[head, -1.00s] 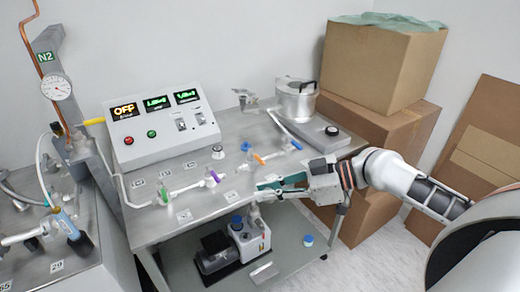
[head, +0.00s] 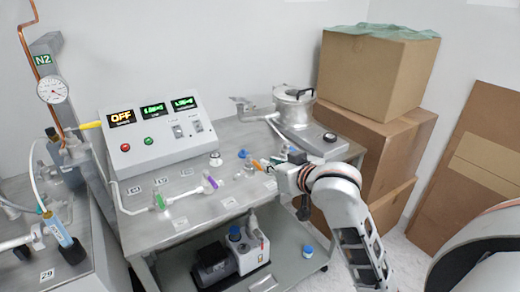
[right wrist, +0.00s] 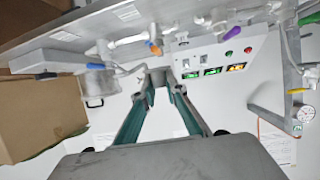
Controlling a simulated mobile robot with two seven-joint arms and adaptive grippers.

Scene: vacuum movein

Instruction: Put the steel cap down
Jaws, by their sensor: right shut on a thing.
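My right gripper (right wrist: 156,80) is shut on a small grey metal piece, seemingly the steel cap (right wrist: 159,76), between its teal-padded fingertips in the right wrist view. Only a little of the cap shows. In the head view, my right gripper (head: 284,174) is over the right front part of the steel table (head: 215,216), close to the orange-handled valve (head: 259,164). Its fingertips and the cap cannot be made out there. My left gripper is not in view.
A control box (head: 157,136) stands at the table's back left. A steel pot (head: 293,106) and a flat hotplate-like unit (head: 325,140) are at the right. Glass tubing with a purple valve (head: 210,183) crosses the table. Cardboard boxes (head: 378,75) are stacked on the right.

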